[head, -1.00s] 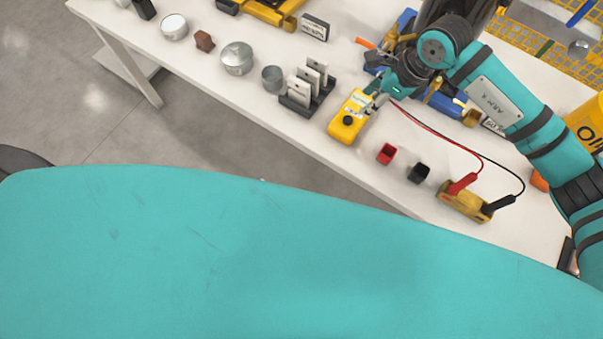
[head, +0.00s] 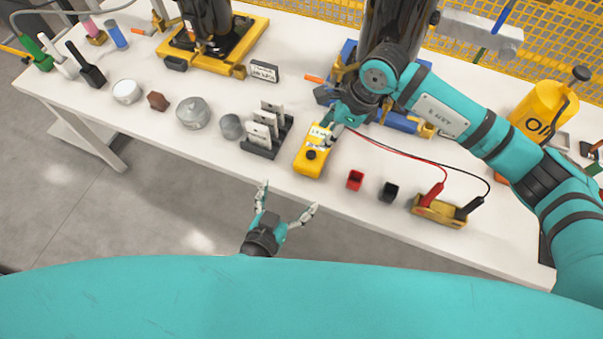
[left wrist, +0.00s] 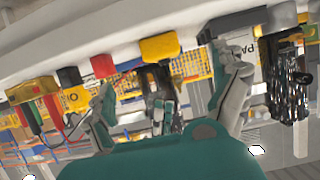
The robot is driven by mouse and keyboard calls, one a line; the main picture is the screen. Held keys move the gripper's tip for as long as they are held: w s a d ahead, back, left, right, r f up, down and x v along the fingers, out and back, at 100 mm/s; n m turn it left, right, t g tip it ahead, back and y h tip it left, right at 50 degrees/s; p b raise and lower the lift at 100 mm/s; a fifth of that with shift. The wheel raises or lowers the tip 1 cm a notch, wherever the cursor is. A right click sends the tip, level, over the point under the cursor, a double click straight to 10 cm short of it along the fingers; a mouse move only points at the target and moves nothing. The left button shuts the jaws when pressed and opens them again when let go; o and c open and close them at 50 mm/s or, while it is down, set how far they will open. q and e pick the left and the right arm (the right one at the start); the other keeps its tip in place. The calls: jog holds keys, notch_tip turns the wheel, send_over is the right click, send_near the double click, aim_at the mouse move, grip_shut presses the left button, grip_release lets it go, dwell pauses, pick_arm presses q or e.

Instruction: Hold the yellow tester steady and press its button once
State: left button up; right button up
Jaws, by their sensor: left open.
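The yellow tester (head: 307,167) lies near the front edge of the white table, with a dark round button (head: 311,155) on its near part and a small screen further up. My right gripper (head: 329,124) is at the tester's far end, its fingers closed around it; they partly hide that end. My left gripper (head: 289,197) is open and empty, in front of the table edge and just short of the tester. In the left wrist view its spread fingers (left wrist: 170,92) frame the tester's yellow end (left wrist: 160,46).
Red (head: 355,180) and black (head: 388,192) small blocks stand right of the tester. A dark rack with upright plates (head: 262,150) stands close on the left. The floor before the table is clear.

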aim_at(305, 171)
pick_arm(q)
jog(key=x, duration=1)
jog(key=shift+w+d+f, duration=0.1)
jog(key=shift+w+f, duration=0.1)
jog(key=shift+w, duration=0.1)
jog(key=c, duration=1.6)
pick_arm(e)
jog(key=shift+c, duration=0.2)
pick_arm(q)
jog(key=shift+o, duration=0.2)
pick_arm(e)
grip_shut()
